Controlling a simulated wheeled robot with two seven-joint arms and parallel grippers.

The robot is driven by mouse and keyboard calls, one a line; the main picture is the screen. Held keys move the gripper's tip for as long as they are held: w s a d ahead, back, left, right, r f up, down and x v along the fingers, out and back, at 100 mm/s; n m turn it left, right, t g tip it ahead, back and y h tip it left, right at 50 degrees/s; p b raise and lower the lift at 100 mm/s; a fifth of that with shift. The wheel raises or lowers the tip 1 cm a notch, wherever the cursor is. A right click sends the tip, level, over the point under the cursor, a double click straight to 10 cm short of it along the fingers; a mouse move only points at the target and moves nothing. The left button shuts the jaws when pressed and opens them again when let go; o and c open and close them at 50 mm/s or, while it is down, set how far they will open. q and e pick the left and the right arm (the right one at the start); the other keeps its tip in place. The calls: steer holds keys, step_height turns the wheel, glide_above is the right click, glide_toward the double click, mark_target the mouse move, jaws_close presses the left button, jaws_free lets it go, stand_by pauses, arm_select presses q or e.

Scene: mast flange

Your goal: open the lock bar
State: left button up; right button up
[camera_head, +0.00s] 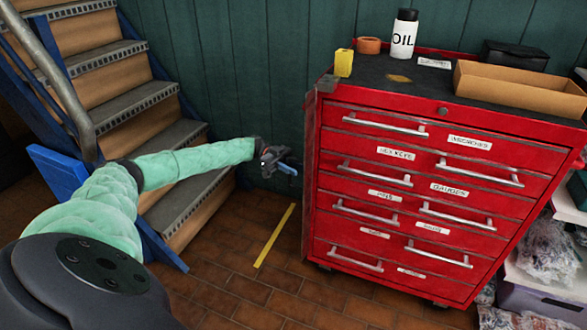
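A red tool cabinet (400,200) with several labelled drawers stands right of centre. A narrow upright red strip (311,165) runs along its left front edge and looks like the lock bar. It is seen nearly edge-on, so I cannot tell how far it is swung. My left gripper (287,161) is left of this strip, around the height of the upper drawers, with a gap between them in the picture. Its small fingers look spread and empty. My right gripper is out of view.
Wooden stairs (110,75) with blue sides rise at the left. The cabinet top carries a white oil bottle (404,35), a yellow block (343,63) and a cardboard tray (520,90). A shelf of wrapped items (547,252) stands at the right. The tiled floor by the yellow line (274,236) is clear.

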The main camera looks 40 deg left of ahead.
arm_select(q)
steer(key=shift+o, duration=0.9)
steer(key=a, duration=0.8)
steer(key=shift+w+b, duration=0.2)
steer(key=shift+b, duration=0.15)
steer(key=shift+d, duration=0.1)
